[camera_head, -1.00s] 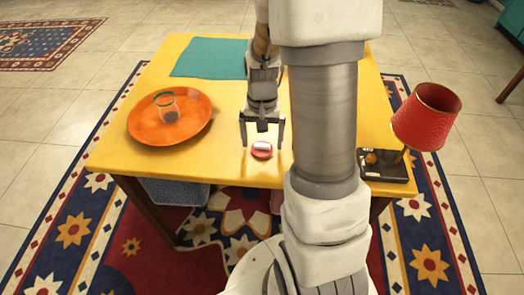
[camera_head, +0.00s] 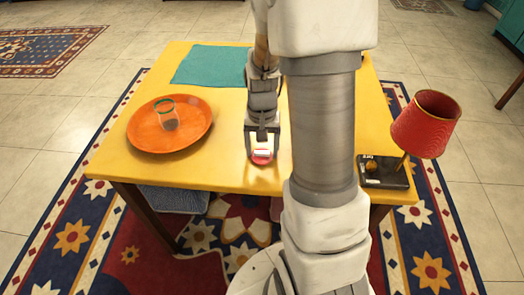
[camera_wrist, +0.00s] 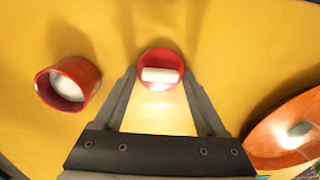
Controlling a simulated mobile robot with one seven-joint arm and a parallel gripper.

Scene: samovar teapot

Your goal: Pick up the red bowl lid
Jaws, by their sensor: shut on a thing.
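The red bowl lid (camera_head: 261,161) is small and round with a pale bar-like part on top. It is near the front edge of the yellow table. My gripper (camera_head: 262,154) points down and its fingers are shut on the lid from both sides. In the wrist view the lid (camera_wrist: 160,57) is between the fingertips (camera_wrist: 160,74), red rim toward the camera. I cannot tell whether the lid touches the table or is slightly above it. My arm covers part of the table to its right.
On the yellow table (camera_head: 225,170), an orange plate (camera_head: 150,135) at left holds a clear glass (camera_head: 166,113). A teal cloth (camera_head: 207,62) lies at the back. A red-shaded lamp (camera_head: 424,122) stands on a dark base at the right corner. The table between plate and gripper is clear.

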